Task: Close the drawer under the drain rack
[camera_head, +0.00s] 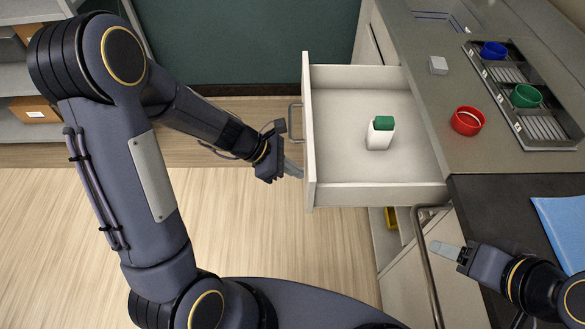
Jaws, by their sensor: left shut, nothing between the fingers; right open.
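The white drawer (345,82) is pulled well out from under the counter, below the drain rack (509,133). A white bottle with a green cap (379,138) stands inside it. The drawer front carries a grey bar handle (295,122). My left gripper (298,170) is shut and empty, its tip close to the outer face of the drawer front, below the handle in the picture. I cannot tell whether it touches. My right gripper (436,247) is above the dark counter's edge, near a metal rail, with its finger gap hard to see.
The rack holds a blue cup (492,52) and a green cup (526,96). A red cup (467,121) and a small grey block (438,65) are on the counter (430,100). A blue cloth (562,225) lies at right. The floor (90,240) left of the drawer is clear.

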